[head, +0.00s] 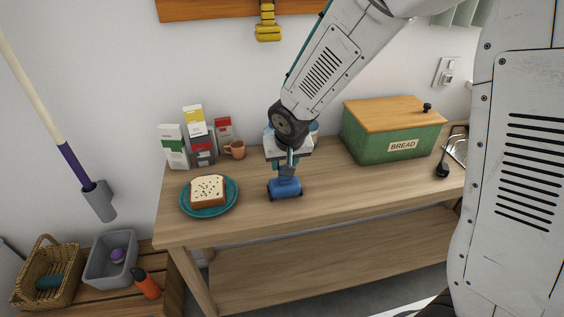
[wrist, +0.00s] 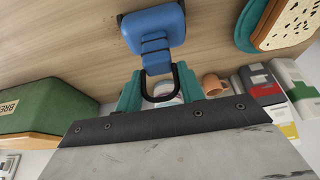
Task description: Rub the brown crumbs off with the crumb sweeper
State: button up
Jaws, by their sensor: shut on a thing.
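The crumb sweeper (head: 285,188) is a small blue tool on the wooden table, at or very near its top. Its blue body (wrist: 155,30) and dark looped handle show at the top of the wrist view. My gripper (head: 287,170) is above it, pointing down, with its teal fingers (wrist: 160,84) shut on the handle. I cannot make out brown crumbs on the tabletop in either view; any under the sweeper or behind my arm are hidden.
A teal plate (head: 184,207) with speckled bread (head: 208,190) sits left of the sweeper. Cartons (head: 173,148) and an orange-brown mug (head: 236,149) stand behind. A green bread box (head: 380,146) is at back right. The table (head: 350,197) is clear to the right front.

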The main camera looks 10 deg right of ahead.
jog(key=d, duration=0.9)
jog(key=shift+d+f, duration=0.15)
jog(key=shift+d, duration=0.2)
dwell(0.5)
jog(key=shift+s, duration=0.1)
